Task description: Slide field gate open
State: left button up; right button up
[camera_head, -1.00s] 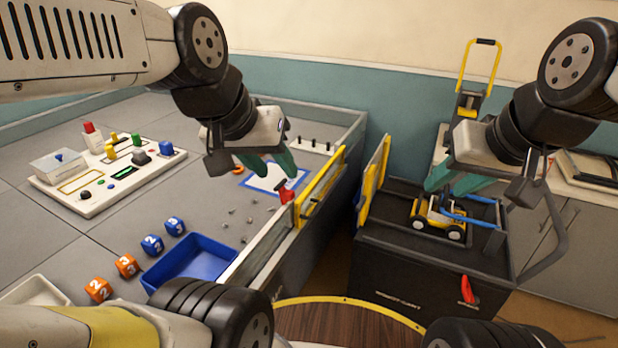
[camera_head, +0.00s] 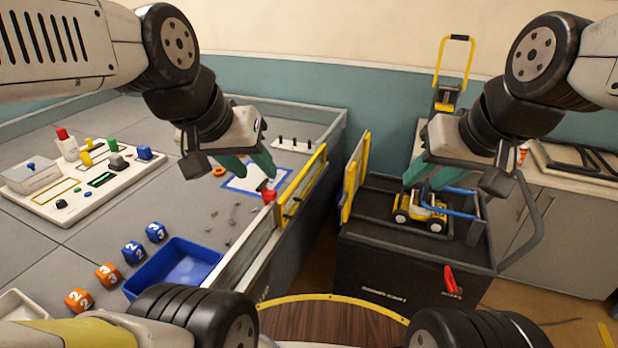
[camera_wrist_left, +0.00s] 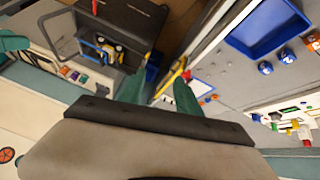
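The field gate (camera_head: 302,187) is a yellow-framed panel along the right wall of the grey field. A red block-like part (camera_head: 269,196) with a dark top shows beside the gate's near end. My left gripper (camera_head: 247,165) is above the field, left of the gate, with its green fingers apart and nothing between them. In the left wrist view its fingers (camera_wrist_left: 159,95) are also spread, with the yellow gate edge (camera_wrist_left: 171,80) beyond them.
The black cart (camera_head: 400,270) stands right of the field, carrying a yellow vehicle (camera_head: 420,212) and an upright yellow panel (camera_head: 355,176). A narrow gap separates cart and field. A blue tray (camera_head: 180,268), numbered cubes (camera_head: 133,252) and a control board (camera_head: 90,185) lie on the field.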

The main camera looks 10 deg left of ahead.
pick_arm(q)
jog(key=shift+w, duration=0.1)
jog(key=shift+c, duration=0.4)
jog(key=n+t+y, duration=0.1)
jog(key=n+t, duration=0.6)
jog(key=n, duration=1.2)
send_over(298, 208)
jog(key=s+d, duration=0.2)
jog(key=s, duration=0.1)
notch_tip(298, 208, down, 31)
jog(key=s+a+f+n+t+y, duration=0.1)
jog(key=s+f+n+t+y, duration=0.2)
jog(key=f+n, duration=0.95)
jog(key=shift+w+a+f+m+g, duration=0.15)
jog(key=shift+w+a+f+m, duration=0.05)
jog(key=shift+w+f+m, duration=0.75)
jog(key=shift+w+a+f+m+g, duration=0.1)
jog(key=shift+w+a+f+m, duration=0.1)
jog(key=shift+w+f+m, duration=0.7)
jog(key=shift+w+a+f+m+g, duration=0.2)
jog(key=shift+w+f+m, duration=0.3)
jog(key=shift+w+f, duration=0.8)
jog(key=shift+s, duration=0.1)
grip_shut()
